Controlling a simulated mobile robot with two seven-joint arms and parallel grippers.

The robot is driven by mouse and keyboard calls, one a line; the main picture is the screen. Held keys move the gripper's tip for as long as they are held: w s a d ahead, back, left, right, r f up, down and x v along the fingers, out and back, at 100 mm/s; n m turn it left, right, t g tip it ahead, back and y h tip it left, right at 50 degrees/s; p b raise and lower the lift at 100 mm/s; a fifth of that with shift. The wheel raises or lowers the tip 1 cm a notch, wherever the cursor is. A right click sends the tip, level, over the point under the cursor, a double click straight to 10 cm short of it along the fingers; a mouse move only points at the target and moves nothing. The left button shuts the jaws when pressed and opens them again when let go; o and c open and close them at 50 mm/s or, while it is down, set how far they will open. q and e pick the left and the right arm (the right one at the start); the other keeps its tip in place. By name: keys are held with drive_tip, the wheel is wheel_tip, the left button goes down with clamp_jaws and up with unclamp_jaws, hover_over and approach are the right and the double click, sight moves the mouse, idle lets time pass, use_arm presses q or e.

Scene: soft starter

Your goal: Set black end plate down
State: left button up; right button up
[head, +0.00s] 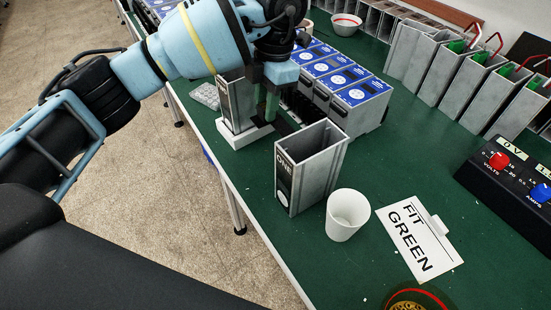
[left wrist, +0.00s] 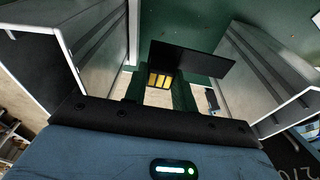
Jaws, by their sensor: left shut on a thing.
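My left gripper (head: 268,104) points down between two grey, open-topped metal housings. It is shut on the black end plate, which shows in the left wrist view (left wrist: 195,62) as a flat dark sheet just beyond the fingers. In the head view only a dark strip of the plate (head: 288,122) shows, partly hidden by the gripper. I cannot tell whether the plate touches the table. One housing (head: 318,165) stands nearer me; the other (head: 228,104) stands on a white base to the left. My right gripper is not in view.
Blue-topped grey units (head: 358,100) stand close to the right of the gripper. A white cup (head: 347,215), a "FIT GREEN" card (head: 418,240) and a black meter box (head: 510,185) are on the green table (head: 400,160). Several grey housings (head: 440,75) line the back right.

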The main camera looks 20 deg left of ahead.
use_arm(q)
drive_tip(key=shift+f, duration=5.05)
drive_tip(key=shift+f, duration=0.2)
drive_tip(key=o, duration=1)
drive_tip(key=shift+c, duration=0.2)
drive_tip(key=shift+r, duration=0.15)
drive_tip(key=r, duration=0.4)
drive_tip(key=w+r, duration=0.1)
drive_tip(key=r, duration=0.3)
drive_tip(key=d+r, duration=0.1)
drive_tip(key=r, duration=0.3)
drive_tip(key=shift+w+d, duration=0.1)
drive_tip(key=shift+w, duration=0.15)
